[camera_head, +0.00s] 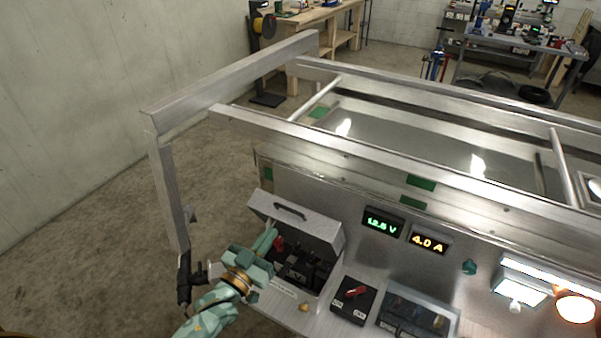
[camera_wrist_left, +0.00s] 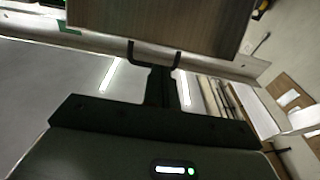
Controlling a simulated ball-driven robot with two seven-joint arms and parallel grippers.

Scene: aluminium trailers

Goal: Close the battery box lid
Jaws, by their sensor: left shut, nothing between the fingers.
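The battery box (camera_head: 282,291) sits on the counter of the aluminium trailer, below centre in the head view. Its grey lid (camera_head: 320,228) with a dark handle (camera_head: 290,211) is raised and tilted, leaving the box open. A dark battery (camera_head: 305,270) with a red part shows inside. My teal left gripper (camera_head: 266,240) is shut and empty, at the box's left side close to the lid's lower left edge. Touch with the lid cannot be told. In the left wrist view, a dark panel (camera_wrist_left: 160,22) fills the top beyond the gripper. My right gripper is not in view.
Right of the box are a black switch with a red knob (camera_head: 355,291) and a clear-covered box (camera_head: 417,313). Two displays (camera_head: 382,222) (camera_head: 428,239) are on the panel. An aluminium frame post (camera_head: 168,190) stands left of my gripper. Workbenches (camera_head: 520,45) are far behind.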

